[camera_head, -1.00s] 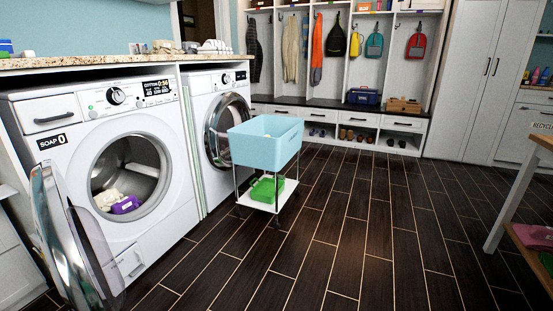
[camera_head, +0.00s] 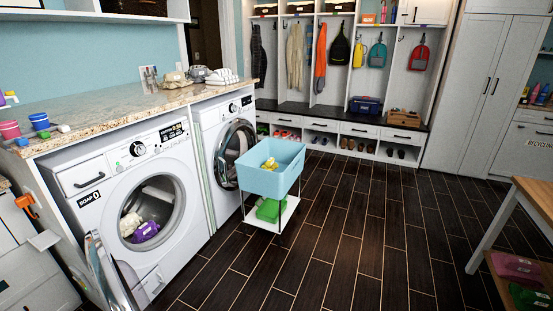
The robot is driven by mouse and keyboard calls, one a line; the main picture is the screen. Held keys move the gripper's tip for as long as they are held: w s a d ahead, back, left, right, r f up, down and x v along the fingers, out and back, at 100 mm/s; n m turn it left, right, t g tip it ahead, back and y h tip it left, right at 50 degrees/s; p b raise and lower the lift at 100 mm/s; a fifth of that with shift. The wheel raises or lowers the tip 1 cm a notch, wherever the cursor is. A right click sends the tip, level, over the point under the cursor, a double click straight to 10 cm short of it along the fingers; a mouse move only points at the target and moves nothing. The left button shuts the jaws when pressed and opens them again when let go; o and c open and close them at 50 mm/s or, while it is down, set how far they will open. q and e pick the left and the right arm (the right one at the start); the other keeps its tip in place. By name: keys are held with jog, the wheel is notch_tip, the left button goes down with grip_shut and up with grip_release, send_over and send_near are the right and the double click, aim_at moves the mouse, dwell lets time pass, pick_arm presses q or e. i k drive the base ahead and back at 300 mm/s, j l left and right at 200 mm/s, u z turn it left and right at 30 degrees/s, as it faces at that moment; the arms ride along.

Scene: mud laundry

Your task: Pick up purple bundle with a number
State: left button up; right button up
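A purple bundle (camera_head: 145,231) lies low inside the open drum of the nearer washing machine (camera_head: 118,178). A pale cream bundle (camera_head: 130,222) lies beside it to the left. A small light mark shows on the purple bundle, too small to read. The washer's round door (camera_head: 100,272) stands open at the lower left. A pinkish-purple folded item (camera_head: 517,266) also lies on the low shelf of the wooden table at the right, with a label I cannot read. Neither of my grippers is in view.
A blue cart (camera_head: 268,178) with a yellow item (camera_head: 270,164) inside and a green item (camera_head: 270,209) on its lower shelf stands before the second washer (camera_head: 207,120). The wooden table (camera_head: 533,196) is at the right. The dark floor (camera_head: 345,240) between is clear.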

aim_at(144, 233)
jog(key=j+u, duration=0.25)
jog(key=j, duration=0.3)
jog(key=j+u, duration=0.25)
jog(key=j, duration=0.35)
jog(key=i+j+u, duration=0.25)
jog(key=j, duration=0.3)
jog(key=l+u, duration=0.25)
jog(key=l, duration=0.5)
jog(key=k+l+u, duration=0.1)
jog(key=l+u, duration=0.15)
jog(key=l, duration=0.5)
